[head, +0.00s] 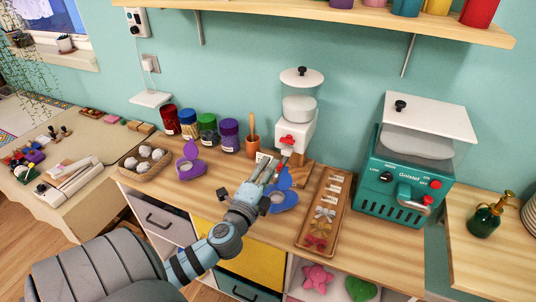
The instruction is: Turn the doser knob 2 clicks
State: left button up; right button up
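The doser (296,128) is a white unit with a round lid above it, standing at the back of the wooden counter near the wall. A red knob (288,140) sits on its front. My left gripper (277,163) reaches up from the lower left, its tips just below and in front of the red knob. The fingers are small and overlap the doser's lower front, so I cannot tell whether they touch the knob or how far apart they are. My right gripper is not in view.
A blue scoop-like holder (284,200) lies beside the gripper. A wooden tray (322,215) with small items is to the right, then a teal machine (405,175). Coloured jars (208,130) and a wooden cup (252,145) stand left. A shelf (350,15) hangs above.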

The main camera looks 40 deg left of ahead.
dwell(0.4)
pick_arm(q)
jog(key=shift+p+v, duration=0.65)
jog(key=shift+v, duration=0.55)
jog(key=c, duration=0.3)
send_near(288, 140)
jog(key=x, duration=0.7)
jog(key=shift+w+a+f+p, duration=0.2)
jog(key=shift+w+a+p, duration=0.05)
jog(key=shift+w+p, duration=0.05)
grip_shut()
